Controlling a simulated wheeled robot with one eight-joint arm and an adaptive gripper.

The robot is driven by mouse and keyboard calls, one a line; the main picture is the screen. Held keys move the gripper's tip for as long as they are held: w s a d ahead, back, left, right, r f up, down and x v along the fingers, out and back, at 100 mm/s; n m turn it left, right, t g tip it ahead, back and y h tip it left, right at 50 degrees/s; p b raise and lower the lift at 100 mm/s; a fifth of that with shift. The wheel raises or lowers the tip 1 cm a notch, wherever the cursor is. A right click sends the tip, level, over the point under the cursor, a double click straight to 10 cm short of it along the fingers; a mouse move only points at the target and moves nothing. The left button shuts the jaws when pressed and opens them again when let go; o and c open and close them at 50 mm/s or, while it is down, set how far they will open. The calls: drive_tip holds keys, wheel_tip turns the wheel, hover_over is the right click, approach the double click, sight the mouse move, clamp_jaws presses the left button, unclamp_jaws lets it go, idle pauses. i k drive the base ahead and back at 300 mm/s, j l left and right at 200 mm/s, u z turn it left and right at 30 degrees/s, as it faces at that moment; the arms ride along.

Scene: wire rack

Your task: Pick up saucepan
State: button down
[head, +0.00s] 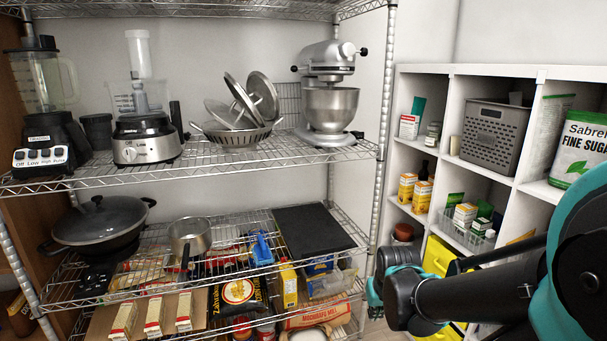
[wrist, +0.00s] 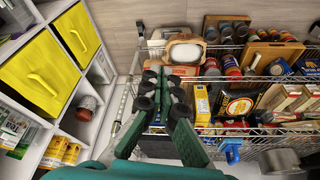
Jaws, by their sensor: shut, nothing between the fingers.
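The saucepan (head: 190,236) is a small metal pan on the lower wire shelf, with its dark handle pointing toward the front edge. It stands between the lidded wok and a blue item. In the wrist view, a grey round shape at the lower right edge (wrist: 281,160) looks like the saucepan, partly cut off. My gripper (head: 376,289) is right of the rack in the head view, well apart from the saucepan. In the wrist view, my gripper's fingers (wrist: 161,88) are together and hold nothing.
A dark lidded wok (head: 100,222) stands left of the saucepan, and a black flat board (head: 314,228) lies to its right. The rack post (head: 382,140) stands between my gripper and the saucepan. White cubbies (head: 447,72) with groceries stand at the right.

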sight(189, 247)
drive_tip(key=j+u, duration=0.25)
drive_tip(key=j, duration=0.45)
drive_tip(key=k+j+u, duration=0.1)
drive_tip(key=j+u, duration=0.15)
drive_tip(key=j, duration=0.5)
drive_tip(key=j+u, duration=0.3)
drive_tip(key=j, duration=0.4)
drive_tip(key=i+j+u, duration=0.25)
drive_tip(key=j, duration=0.4)
drive_tip(key=k, duration=0.05)
